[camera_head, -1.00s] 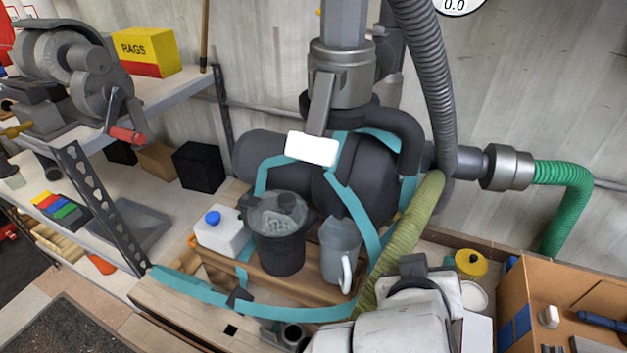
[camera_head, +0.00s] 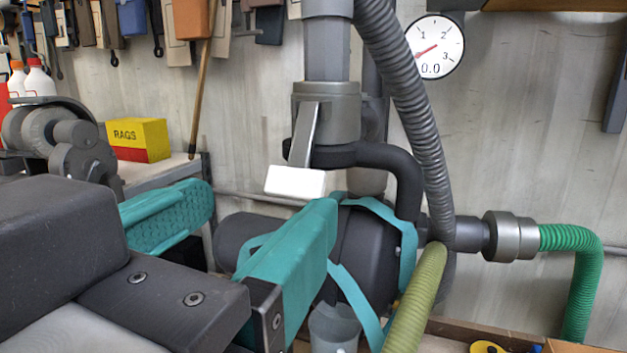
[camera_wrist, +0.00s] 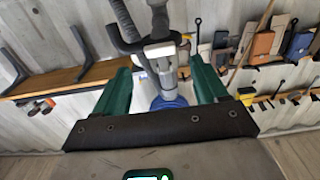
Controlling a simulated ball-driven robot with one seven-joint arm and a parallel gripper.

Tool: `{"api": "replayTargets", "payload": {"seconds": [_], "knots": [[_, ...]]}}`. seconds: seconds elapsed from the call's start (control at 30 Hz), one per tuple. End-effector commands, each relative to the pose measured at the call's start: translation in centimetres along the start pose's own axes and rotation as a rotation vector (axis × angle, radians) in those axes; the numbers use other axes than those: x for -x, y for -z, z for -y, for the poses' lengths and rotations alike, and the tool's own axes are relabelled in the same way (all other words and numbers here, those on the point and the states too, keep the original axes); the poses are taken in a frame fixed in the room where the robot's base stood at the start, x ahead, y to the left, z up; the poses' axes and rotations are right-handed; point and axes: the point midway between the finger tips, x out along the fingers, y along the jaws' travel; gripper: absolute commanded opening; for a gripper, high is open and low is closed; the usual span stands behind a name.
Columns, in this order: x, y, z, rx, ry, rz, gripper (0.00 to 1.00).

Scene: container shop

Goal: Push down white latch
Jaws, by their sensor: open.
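The white latch (camera_head: 295,182) is a white block at the lower end of a grey lever. The lever hangs from a grey collar (camera_head: 325,115) on a vertical pipe and slants down to the left. My gripper (camera_head: 262,208) has two teal fingers spread wide apart with nothing between them. In the head view, the fingers reach in from the lower left, and the right fingertip appears just below and right of the latch; contact cannot be told. The wrist view shows my gripper (camera_wrist: 161,75) open, with a pale block, apparently the latch (camera_wrist: 160,48), between the fingers.
A dark tank with teal straps (camera_head: 365,250) sits below the pipe. A grey corrugated hose (camera_head: 405,90) hangs close to the right. A green hose (camera_head: 585,270), a dial gauge (camera_head: 435,47) and a RAGS box (camera_head: 138,139) are farther off.

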Motion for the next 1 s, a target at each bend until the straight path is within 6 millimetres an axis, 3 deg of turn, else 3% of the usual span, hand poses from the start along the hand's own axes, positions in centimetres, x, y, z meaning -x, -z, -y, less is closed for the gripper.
{"api": "replayTargets", "payload": {"seconds": [0.2,0.4,0.83,1.0], "knots": [[-4.1,0.1,0.0,0.002,-0.001,0.001,0.72],[-6.7,0.0,0.0,0.001,0.0,0.001,0.72],[-7.6,0.0,0.1,0.001,0.001,-0.001,0.72],[-7.6,0.0,0.1,0.001,0.001,0.0,0.57]]}}
